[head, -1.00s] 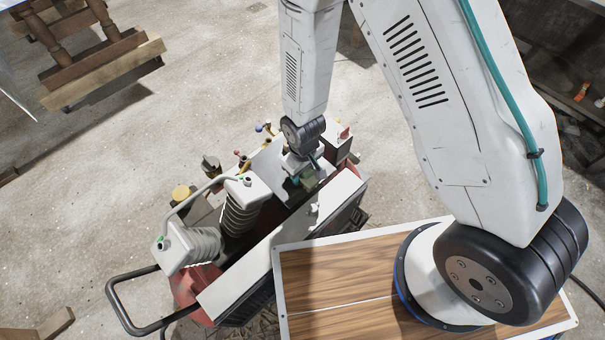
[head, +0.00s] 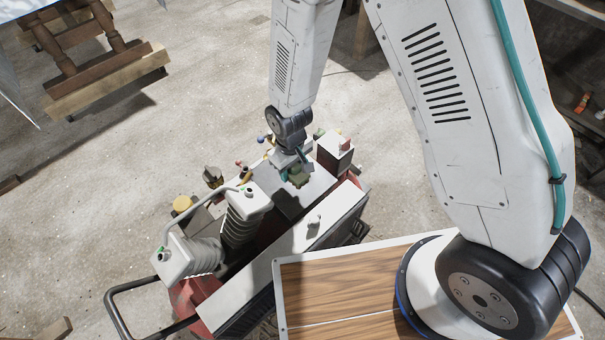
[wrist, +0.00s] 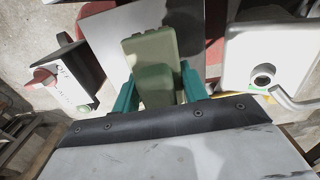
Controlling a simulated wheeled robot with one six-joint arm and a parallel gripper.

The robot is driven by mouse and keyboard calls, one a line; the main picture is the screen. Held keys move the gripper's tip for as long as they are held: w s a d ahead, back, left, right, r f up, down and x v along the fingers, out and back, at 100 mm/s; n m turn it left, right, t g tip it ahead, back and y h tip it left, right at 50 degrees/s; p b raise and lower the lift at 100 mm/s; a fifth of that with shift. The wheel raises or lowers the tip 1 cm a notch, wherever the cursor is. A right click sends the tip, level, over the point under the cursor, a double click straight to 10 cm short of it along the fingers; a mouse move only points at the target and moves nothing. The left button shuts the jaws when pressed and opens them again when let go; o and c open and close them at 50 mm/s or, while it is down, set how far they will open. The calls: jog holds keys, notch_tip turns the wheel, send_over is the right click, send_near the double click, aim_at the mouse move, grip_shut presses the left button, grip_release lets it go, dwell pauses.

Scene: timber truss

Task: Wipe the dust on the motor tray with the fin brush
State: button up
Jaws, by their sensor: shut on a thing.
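My gripper (head: 293,175) is shut on the fin brush, an olive-green block that shows in the wrist view (wrist: 152,62) between two teal fingers. In the head view the brush (head: 299,177) is small and partly hidden by my wrist. It is over the pale grey plate that I take to be the motor tray (head: 318,184), on the machine. The tray also shows in the wrist view (wrist: 108,32). A dark patch lies on the tray below the brush; I cannot tell whether it is dust or shadow. The brush's underside is hidden, so contact is unclear.
A box with a red knob (head: 335,152) stands right of the tray. Ribbed grey columns (head: 240,222) with white caps and a bent pipe stand on the left. A white beam (head: 290,250) with a small knob runs along the near side.

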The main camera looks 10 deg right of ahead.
aim_at(283, 191)
jog(key=shift+w+a, duration=0.25)
jog(key=shift+a, duration=0.1)
jog(key=shift+f, duration=3.25)
jog(key=shift+s+a+r, duration=0.1)
jog(key=shift+s+a, duration=0.35)
jog(key=shift+a, duration=0.2)
jog(key=shift+s+a+r, duration=0.1)
jog(key=shift+s+a, duration=0.35)
jog(key=shift+a, duration=0.2)
jog(key=shift+f, duration=0.35)
